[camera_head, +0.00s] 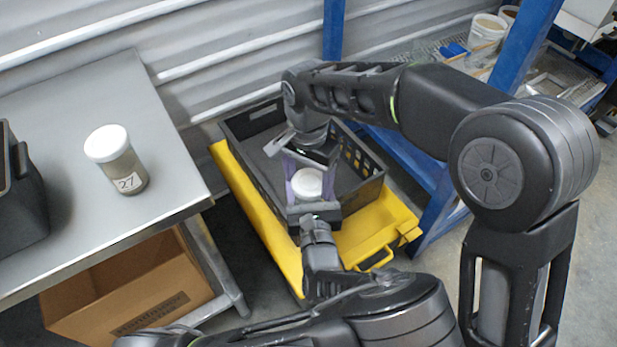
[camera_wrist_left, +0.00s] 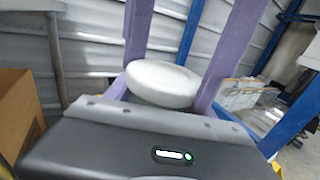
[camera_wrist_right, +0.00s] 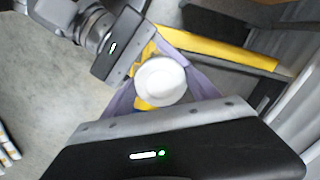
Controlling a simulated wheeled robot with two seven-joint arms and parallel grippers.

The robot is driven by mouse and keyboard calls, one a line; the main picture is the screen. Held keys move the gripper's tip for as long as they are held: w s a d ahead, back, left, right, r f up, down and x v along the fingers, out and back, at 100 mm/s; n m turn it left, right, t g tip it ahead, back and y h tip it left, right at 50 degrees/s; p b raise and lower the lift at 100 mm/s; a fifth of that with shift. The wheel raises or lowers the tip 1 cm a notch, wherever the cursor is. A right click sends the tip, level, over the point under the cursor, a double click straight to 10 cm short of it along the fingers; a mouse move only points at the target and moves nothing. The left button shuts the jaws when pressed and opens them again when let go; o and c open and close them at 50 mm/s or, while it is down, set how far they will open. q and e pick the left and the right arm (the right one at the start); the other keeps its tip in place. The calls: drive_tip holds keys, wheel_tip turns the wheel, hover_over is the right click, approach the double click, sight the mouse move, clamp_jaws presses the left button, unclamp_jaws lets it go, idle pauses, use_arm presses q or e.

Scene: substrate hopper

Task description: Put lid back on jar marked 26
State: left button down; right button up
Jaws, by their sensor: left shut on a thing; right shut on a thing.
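A round white lid (camera_head: 307,183) is between my two grippers, above the black crate. It also shows in the left wrist view (camera_wrist_left: 164,83) and the right wrist view (camera_wrist_right: 160,81). My right gripper (camera_head: 306,178) reaches in from the back and looks shut on the lid. My left gripper (camera_wrist_left: 172,72) comes from the front, facing it, and looks shut on the jar under the lid. The purple fingers flank the lid on both sides. The jar's body and any number on it are hidden, so the gap between lid and jar cannot be told.
A lidded jar marked 27 (camera_head: 118,160) stands on the steel table (camera_head: 100,90) at the left, near a black bin (camera_head: 22,190). A black crate (camera_head: 362,190) sits on a yellow base (camera_head: 255,215) below my grippers. A cardboard box (camera_head: 130,285) is under the table. Blue rack posts rise at the right.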

drive_tip(key=o, duration=1.3)
drive_tip(key=shift+r, duration=0.1)
drive_tip(key=shift+r, duration=2.2)
drive_tip(key=shift+c, duration=0.3)
